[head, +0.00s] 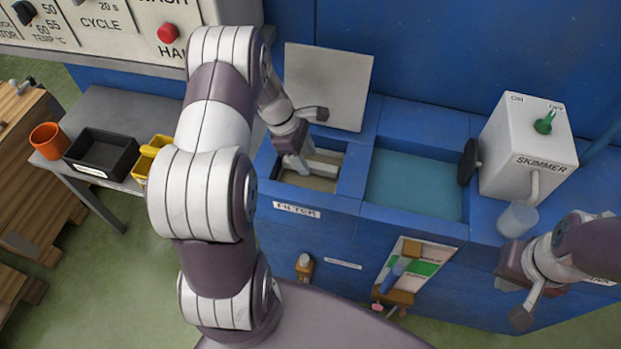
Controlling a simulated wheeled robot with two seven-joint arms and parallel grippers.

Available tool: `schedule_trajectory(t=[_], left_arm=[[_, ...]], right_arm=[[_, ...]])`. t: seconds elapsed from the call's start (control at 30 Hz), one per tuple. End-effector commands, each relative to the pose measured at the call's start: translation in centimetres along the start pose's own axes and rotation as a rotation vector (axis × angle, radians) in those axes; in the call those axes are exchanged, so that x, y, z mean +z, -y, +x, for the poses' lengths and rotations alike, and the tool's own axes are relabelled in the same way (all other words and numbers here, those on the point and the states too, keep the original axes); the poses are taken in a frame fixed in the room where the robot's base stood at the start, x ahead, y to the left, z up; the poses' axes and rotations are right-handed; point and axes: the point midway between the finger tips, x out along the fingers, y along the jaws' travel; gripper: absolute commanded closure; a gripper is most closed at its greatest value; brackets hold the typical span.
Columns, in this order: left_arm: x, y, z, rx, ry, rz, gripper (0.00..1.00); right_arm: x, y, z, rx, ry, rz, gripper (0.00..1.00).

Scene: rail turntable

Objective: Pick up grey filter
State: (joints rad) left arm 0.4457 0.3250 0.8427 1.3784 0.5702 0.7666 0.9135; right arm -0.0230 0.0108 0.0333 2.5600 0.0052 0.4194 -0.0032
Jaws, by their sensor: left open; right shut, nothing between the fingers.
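The compartment labelled FILTER (352,180) is open in the blue machine, with a light grey panel (332,75) standing up behind it. Inside it I see a grey-beige surface (312,184) and a pale grey bar (325,169), which look like the grey filter and its handle. My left gripper (307,140) is open, over the compartment, with one finger reaching down in beside the bar. I cannot tell whether it touches. The gripper hides part of the opening. My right gripper (523,308) is shut and empty, at the lower right in front of the machine.
A basin of blue-green liquid (415,185) lies right of the compartment. A white SKIMMER box (528,145) with a green knob stands beyond it, with a translucent cup (517,219) below its spout. At left, a grey table (110,108) holds an orange cup (49,140), black tray (101,157) and yellow container (147,160).

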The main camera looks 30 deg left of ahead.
Motion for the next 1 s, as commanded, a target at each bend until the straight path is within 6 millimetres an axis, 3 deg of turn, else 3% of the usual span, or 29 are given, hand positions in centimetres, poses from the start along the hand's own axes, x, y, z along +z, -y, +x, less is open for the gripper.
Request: schedule_trajectory(t=[0.1, 0.23, 1.0], left_arm=[[-0.1, 0.3, 2.4, -0.003, 0.000, 0.001, 0.47], [-0.1, 0.2, 3.8, -0.001, 0.000, 0.001, 0.47], [-0.3, 0.2, 4.3, 0.000, -0.001, 0.002, 0.47]], right_arm=[[0.0, 0.0, 0.2, 0.000, 0.000, 0.000, 1.00], [0.0, 0.0, 0.3, 0.000, 0.000, 0.000, 1.00], [0.0, 0.0, 0.3, 0.000, 0.000, 0.000, 1.00]])
